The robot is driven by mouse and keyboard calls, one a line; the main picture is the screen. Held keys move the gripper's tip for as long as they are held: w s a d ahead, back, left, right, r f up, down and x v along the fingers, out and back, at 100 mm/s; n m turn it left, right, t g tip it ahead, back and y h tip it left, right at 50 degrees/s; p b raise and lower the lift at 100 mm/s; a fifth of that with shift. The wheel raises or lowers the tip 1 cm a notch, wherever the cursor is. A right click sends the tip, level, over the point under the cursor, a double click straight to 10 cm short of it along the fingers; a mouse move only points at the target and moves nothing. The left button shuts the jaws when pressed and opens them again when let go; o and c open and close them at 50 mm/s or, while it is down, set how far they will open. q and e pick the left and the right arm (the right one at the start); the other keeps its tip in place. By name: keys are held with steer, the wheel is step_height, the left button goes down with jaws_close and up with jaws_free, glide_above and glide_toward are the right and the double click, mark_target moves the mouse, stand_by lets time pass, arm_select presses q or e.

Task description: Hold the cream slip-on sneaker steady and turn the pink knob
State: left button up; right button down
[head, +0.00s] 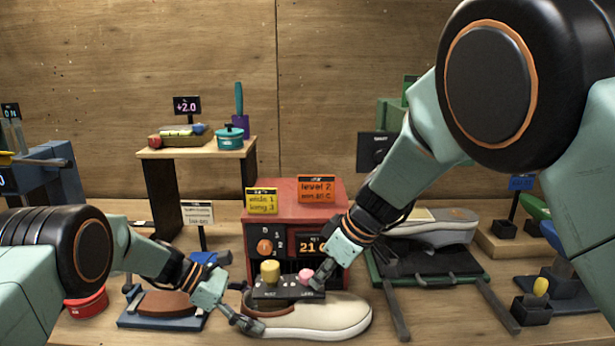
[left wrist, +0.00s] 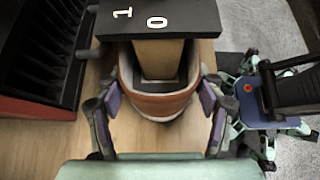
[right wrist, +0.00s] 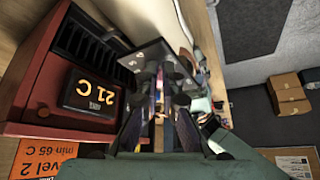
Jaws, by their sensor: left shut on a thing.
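The cream slip-on sneaker (head: 335,316) lies on the table at the front centre, toe to the right. Its brown heel opening (left wrist: 155,105) shows in the left wrist view, with a pale block standing in it under a black panel (left wrist: 120,22). The pink knob (head: 306,274) sits on the black panel above the sneaker, right of a yellow knob (head: 270,271). My right gripper (head: 318,282) is at the pink knob. In the right wrist view its fingers (right wrist: 160,105) are close together, and I cannot tell whether they grip it.
A red box (head: 284,221) with a "21 C" display stands behind the sneaker. A black stand (head: 424,264) holding a grey shoe is to the right. A blue tray (head: 140,321) with a brown piece and a red tin (head: 86,303) are left. A small wooden shelf (head: 196,147) stands behind.

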arm_select(q)
steer(key=shift+d, duration=0.1)
arm_select(e)
steer(key=shift+s+d, duration=0.1)
steer(key=shift+s, duration=0.15)
stand_by(0.3)
steer(key=shift+d+r, duration=0.1)
steer(key=shift+r, duration=2.95)
arm_select(q)
steer(key=o, duration=1.5)
steer(key=shift+c, duration=0.2)
steer(key=v, duration=1.2)
